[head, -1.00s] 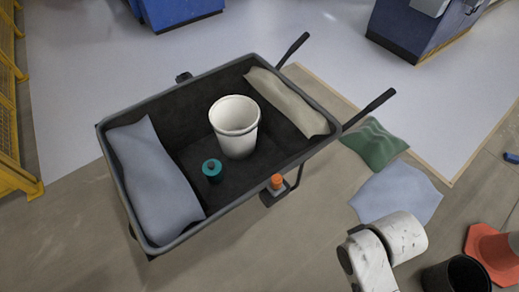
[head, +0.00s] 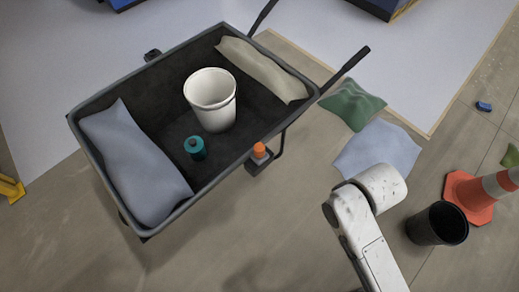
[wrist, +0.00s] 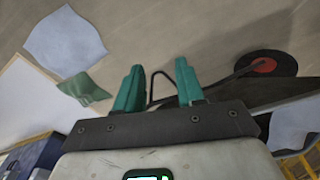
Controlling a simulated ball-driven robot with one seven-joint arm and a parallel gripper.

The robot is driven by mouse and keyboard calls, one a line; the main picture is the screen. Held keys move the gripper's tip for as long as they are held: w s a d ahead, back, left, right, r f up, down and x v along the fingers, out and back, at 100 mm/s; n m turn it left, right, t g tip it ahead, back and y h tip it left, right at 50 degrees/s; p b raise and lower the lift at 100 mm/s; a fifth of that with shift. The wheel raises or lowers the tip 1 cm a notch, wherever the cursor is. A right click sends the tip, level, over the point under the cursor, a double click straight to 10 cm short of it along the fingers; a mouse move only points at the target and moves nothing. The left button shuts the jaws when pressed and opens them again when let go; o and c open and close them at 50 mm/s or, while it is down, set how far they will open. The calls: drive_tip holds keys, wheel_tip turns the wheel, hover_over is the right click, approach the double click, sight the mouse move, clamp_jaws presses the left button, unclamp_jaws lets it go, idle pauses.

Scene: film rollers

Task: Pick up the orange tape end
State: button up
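I cannot make out the orange piece in the wrist view. My gripper (wrist: 158,66) shows two teal fingers spread apart with nothing between them. In the head view only my white arm shows, to the right of the orange piece; the gripper itself is out of sight there.
The tub holds a white bucket (head: 211,103), a teal canister (head: 195,149) and two sacks. A blue-grey cloth (head: 372,148), a green cloth (head: 352,105), a black bin (head: 437,225) and an orange cone (head: 469,196) are at right. The near floor is bare.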

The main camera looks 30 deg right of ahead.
drive_tip(key=shift+o, duration=0.3)
drive_tip(key=shift+o, duration=0.7)
drive_tip(key=shift+w, duration=0.15)
drive_tip(key=o, duration=0.3)
drive_tip(key=w+a+m+p, duration=0.3)
drive_tip(key=w+m, duration=0.6)
drive_tip(key=w, duration=0.5)
drive_tip(key=shift+a+r+m+p, duration=0.2)
drive_tip(key=shift+m+p, duration=0.1)
drive_tip(key=shift+p, duration=0.2)
drive_tip(key=m+g+p, duration=0.1)
drive_tip(key=m+p, duration=0.2)
drive_tip(key=m, duration=0.6)
approach(260, 146)
drive_tip(key=shift+s+f, duration=0.3)
drive_tip(key=shift+s, duration=0.15)
drive_tip(key=shift+w+a+f, duration=0.1)
drive_tip(key=shift+w, duration=0.1)
drive_tip(key=shift+m, duration=0.3)
wheel_tip(260, 146, down, 5)
drive_tip(key=shift+f+b, duration=0.1)
drive_tip(key=shift+b, duration=0.35)
drive_tip(key=shift+w+f, duration=0.2)
drive_tip(key=shift+f, duration=2.45)
